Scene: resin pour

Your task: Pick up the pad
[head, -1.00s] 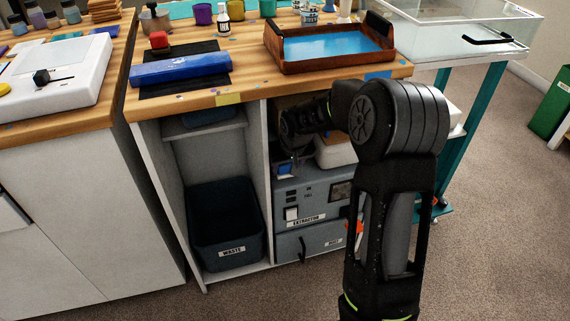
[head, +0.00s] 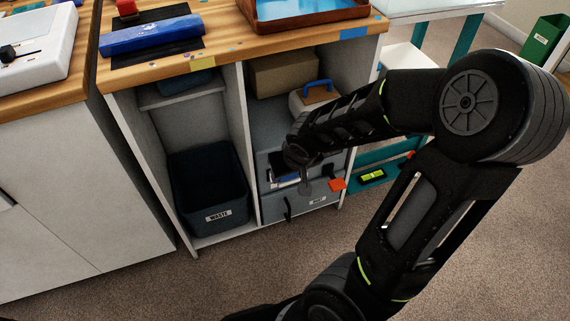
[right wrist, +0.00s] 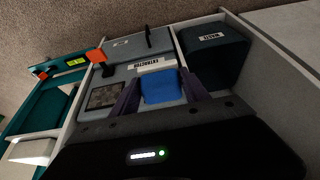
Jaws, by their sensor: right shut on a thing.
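A small blue pad (right wrist: 160,90) sits between the two purple-grey fingers of my right gripper (right wrist: 159,77) in the right wrist view. The gripper is shut on it. In the head view my right gripper (head: 292,172) is in front of the grey extractor cabinet (head: 268,135) in the right bay of the bench. My own arm and hand hide much of the gripper and the pad there. Behind the pad in the right wrist view are the extractor label (right wrist: 155,66) and a dark panel. My left gripper is not in view.
A dark waste bin (head: 210,185) stands in the left bay, beyond a white divider (head: 246,150). A cardboard box (head: 284,74) and a case with a blue handle (head: 317,85) are above the extractor. An orange part (head: 337,184) sticks out at its right.

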